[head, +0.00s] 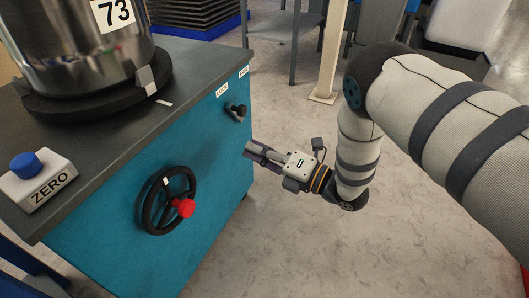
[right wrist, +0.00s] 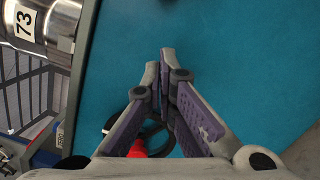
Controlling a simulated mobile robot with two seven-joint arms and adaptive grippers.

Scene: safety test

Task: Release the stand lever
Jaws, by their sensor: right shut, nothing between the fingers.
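The stand lever (head: 236,111), a small black handle, sits on the upper right of the teal stand's front panel in the head view. Two small white labels are above it; the left one (head: 222,89) seems to read LOCK, the right one (head: 243,71) FREE. My right gripper (head: 250,149) is shut and empty, just below and right of the lever, its fingertips close to the panel. The right wrist view shows its fingers (right wrist: 167,62) together in front of the teal panel. Whether they touch the panel I cannot tell. My left gripper is in neither view.
A black handwheel (head: 150,206) with a red knob (head: 183,207) is on the panel, lower left. On the grey top (head: 110,140) stand a metal vessel (head: 75,50) marked 73 and a ZERO box (head: 38,182) with a blue button.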

